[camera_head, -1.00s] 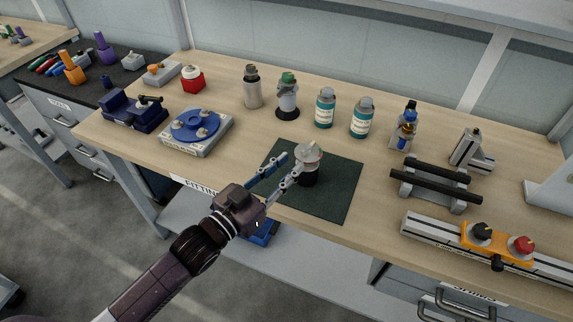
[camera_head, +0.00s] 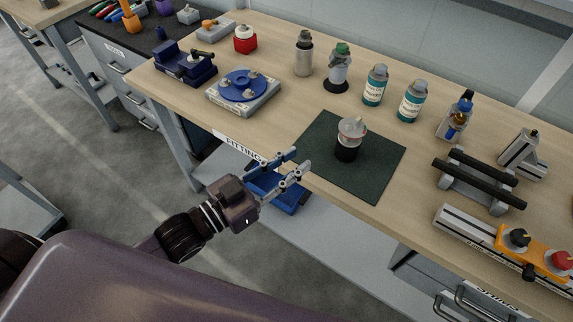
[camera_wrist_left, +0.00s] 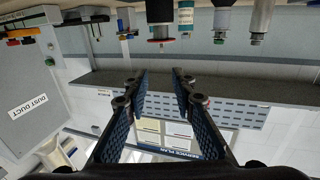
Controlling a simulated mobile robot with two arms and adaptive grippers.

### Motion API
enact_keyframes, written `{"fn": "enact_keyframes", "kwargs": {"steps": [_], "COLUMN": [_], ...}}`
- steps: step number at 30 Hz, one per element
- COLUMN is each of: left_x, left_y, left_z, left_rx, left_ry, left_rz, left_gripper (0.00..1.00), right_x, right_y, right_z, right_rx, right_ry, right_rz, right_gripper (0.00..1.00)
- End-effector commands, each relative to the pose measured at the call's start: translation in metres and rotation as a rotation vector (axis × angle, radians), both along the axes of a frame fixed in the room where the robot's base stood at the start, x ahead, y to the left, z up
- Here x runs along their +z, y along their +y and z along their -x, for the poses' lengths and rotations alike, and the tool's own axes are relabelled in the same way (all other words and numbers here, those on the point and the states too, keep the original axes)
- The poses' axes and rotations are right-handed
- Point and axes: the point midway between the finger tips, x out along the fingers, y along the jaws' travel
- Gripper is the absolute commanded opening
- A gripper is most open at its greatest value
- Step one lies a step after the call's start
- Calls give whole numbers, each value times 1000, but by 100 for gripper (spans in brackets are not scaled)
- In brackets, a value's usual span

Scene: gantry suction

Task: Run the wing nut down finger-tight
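A small fixture with a black base and a pale grey top (camera_head: 351,130) stands upright on the dark green mat (camera_head: 375,178). Its top has a small reddish mark; a wing nut is too small to make out for sure. My left gripper (camera_head: 301,160) is open and empty, in front and left of the fixture, over the bench's front edge and apart from the fixture. In the left wrist view, which appears upside down, the open fingers (camera_wrist_left: 160,80) have nothing between them, and the fixture (camera_wrist_left: 162,40) is beyond the tips. My right gripper is not seen.
Behind the mat stand a green-capped bottle (camera_head: 340,70), a grey bottle (camera_head: 304,55) and two teal-labelled bottles (camera_head: 375,88). A blue round plate on a block (camera_head: 243,90) is left. A black-barred stand (camera_head: 478,182) and an orange clamp rail (camera_head: 530,250) are right.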

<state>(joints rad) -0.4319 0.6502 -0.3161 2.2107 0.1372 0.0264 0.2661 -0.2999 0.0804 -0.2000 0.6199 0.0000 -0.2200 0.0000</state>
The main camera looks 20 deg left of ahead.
Motion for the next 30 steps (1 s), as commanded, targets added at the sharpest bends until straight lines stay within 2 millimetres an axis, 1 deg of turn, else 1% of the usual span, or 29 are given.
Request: {"fn": "enact_keyframes", "kwargs": {"steps": [2,6,24,26,28,29,30], "left_x": [-1,0,-1,-9,-28,-41,-61], "left_y": [4,7,9,12,20,26,35], "left_z": [6,11,11,9,3,-1,-5], "left_rx": [-1,-1,2,12,38,54,79], "left_ry": [2,-1,1,10,37,52,80], "left_rz": [-1,-1,-2,-10,-30,-42,-64], "left_gripper": [24,24,24,24,24,24,24], "right_x": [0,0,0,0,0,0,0], "right_y": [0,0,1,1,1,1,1], "right_z": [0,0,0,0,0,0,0], "right_rx": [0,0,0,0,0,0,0], "right_ry": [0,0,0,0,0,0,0], "right_rz": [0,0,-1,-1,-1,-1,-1], "right_gripper": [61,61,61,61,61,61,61]}}
